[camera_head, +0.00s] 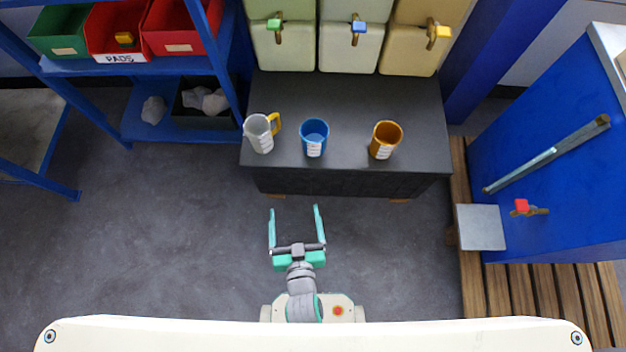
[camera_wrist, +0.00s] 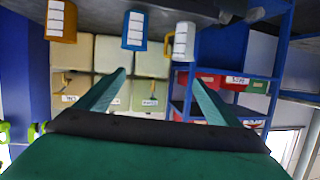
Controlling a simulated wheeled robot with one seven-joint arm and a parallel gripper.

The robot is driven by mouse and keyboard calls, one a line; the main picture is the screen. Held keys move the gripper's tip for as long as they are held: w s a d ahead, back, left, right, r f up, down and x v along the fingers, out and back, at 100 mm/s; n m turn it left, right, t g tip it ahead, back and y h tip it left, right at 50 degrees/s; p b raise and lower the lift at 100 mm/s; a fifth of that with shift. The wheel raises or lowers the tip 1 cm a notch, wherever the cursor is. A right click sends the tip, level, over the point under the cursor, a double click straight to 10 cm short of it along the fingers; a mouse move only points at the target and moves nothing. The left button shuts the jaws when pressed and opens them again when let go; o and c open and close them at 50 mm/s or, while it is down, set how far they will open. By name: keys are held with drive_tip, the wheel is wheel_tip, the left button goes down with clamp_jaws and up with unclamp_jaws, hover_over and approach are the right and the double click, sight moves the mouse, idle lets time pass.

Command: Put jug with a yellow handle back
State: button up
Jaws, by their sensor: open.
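The pale grey jug with a yellow handle (camera_head: 260,134) stands upright on the left end of a dark bench (camera_head: 350,100). Its yellow handle points up and right in the head view. In the wrist view the jug (camera_wrist: 184,40) appears at the top, hanging inverted because that picture is turned over. My gripper (camera_head: 294,208) is open and empty, in front of the bench and short of the jug. Its two green fingers also show in the wrist view (camera_wrist: 158,72), with nothing between them.
A blue jug (camera_head: 314,142) stands beside the grey one, an orange jug (camera_head: 385,143) farther right. Tanks with coloured taps (camera_head: 353,45) line the back.

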drive_tip(key=s+d+r+m+t+h, duration=0.1)
drive_tip(key=s+d+r, duration=0.4)
drive_tip(key=s+r, duration=0.6)
drive_tip(key=shift+r+h, duration=0.5)
drive_tip(key=shift+r, duration=0.15)
drive_tip(key=shift+d, duration=0.1)
